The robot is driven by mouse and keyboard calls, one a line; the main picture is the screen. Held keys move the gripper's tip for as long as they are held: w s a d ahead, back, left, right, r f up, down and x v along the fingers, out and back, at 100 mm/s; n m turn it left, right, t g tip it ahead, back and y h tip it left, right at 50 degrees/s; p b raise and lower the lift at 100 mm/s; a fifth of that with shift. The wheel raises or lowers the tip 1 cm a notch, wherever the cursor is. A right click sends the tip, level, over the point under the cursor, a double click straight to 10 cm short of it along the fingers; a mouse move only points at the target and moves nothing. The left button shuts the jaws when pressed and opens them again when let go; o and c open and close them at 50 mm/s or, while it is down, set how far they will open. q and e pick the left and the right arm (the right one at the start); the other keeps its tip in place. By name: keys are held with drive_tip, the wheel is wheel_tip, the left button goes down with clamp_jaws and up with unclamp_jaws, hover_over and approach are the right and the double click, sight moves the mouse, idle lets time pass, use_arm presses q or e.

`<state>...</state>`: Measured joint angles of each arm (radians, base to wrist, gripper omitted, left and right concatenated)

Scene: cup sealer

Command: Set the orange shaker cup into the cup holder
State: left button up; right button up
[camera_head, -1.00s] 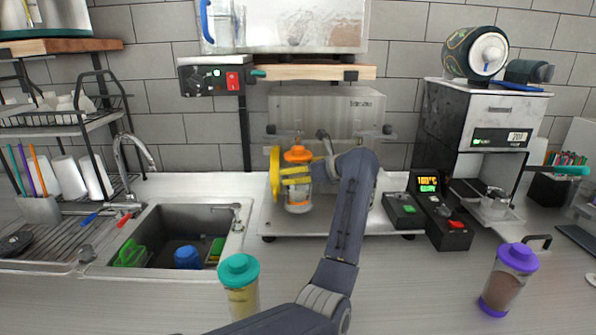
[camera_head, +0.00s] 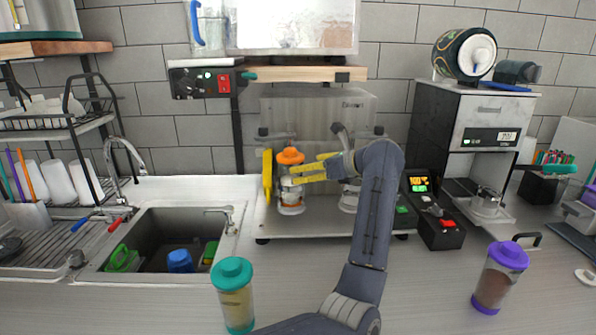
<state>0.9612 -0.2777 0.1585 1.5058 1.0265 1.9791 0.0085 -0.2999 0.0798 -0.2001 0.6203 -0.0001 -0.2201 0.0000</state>
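The orange-lidded shaker cup (camera_head: 290,157) stands upright at the left cup position of the grey cup sealer (camera_head: 315,110). Its lower body (camera_head: 291,207) is clear; its middle is partly hidden by a yellow finger and a grey part, so I cannot tell exactly how the holder meets it. A second clear round piece (camera_head: 349,201) is at the sealer's right position. My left gripper (camera_head: 308,165), with yellow fingers, is open just right of the orange cup and points left. One finger overlaps the cup in view; contact is unclear. My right gripper is not in view.
A teal-lidded cup (camera_head: 235,295) and a purple-lidded cup (camera_head: 499,278) stand on the front counter. A sink (camera_head: 175,230) is left; a control box (camera_head: 437,228) and coffee machine (camera_head: 480,125) are right.

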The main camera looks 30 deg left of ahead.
use_arm(q)
drive_tip(key=shift+v, duration=2.05)
drive_tip(key=shift+r, duration=0.1)
